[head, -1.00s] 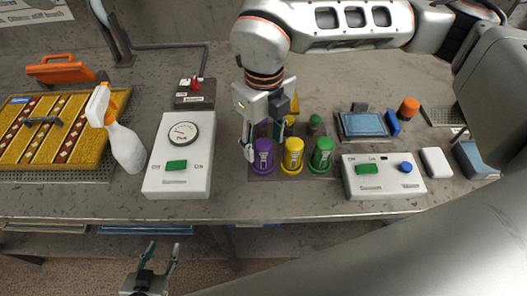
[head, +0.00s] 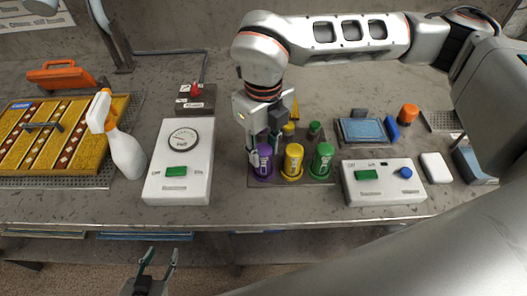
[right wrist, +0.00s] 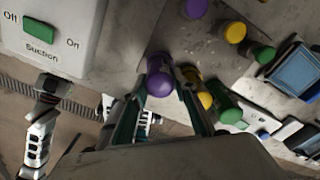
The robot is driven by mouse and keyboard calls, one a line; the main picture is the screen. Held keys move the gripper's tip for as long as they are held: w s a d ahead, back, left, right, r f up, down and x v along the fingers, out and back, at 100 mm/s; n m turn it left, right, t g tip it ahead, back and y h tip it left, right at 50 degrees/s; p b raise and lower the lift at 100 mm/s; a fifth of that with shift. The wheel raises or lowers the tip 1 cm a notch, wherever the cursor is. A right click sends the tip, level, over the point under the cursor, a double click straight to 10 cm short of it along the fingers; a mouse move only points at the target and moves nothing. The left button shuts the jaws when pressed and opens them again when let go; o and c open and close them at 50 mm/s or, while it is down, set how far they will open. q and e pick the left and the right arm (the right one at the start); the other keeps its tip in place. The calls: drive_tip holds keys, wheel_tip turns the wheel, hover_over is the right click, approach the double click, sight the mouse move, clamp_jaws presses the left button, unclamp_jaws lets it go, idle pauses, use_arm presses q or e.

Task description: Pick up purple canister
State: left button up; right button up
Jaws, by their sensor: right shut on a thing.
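The purple canister (head: 262,162) stands upright at the left end of a front row, next to a yellow canister (head: 293,160) and a green canister (head: 322,160). My right gripper (head: 264,147) reaches down to it from above. In the right wrist view, the fingers are on either side of the round purple top (right wrist: 160,80), and the gripper is shut on the canister. The canister appears to be still at its place on the bench. My left gripper (head: 159,260) is open and empty, below the bench's front edge.
Left of the canisters stand a white suction box (head: 178,190) and a white spray bottle (head: 124,150). A white control box (head: 382,190) is to the right. Smaller coloured canisters (head: 315,130) stand behind the front row. The bench front strip is clear.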

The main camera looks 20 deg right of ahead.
wheel_tip(320, 180, up, 20)
drive_tip(key=shift+f+b, duration=0.15)
drive_tip(key=shift+b, duration=0.3)
drive_tip(key=shift+o, duration=1)
drive_tip(key=shift+c, duration=0.4)
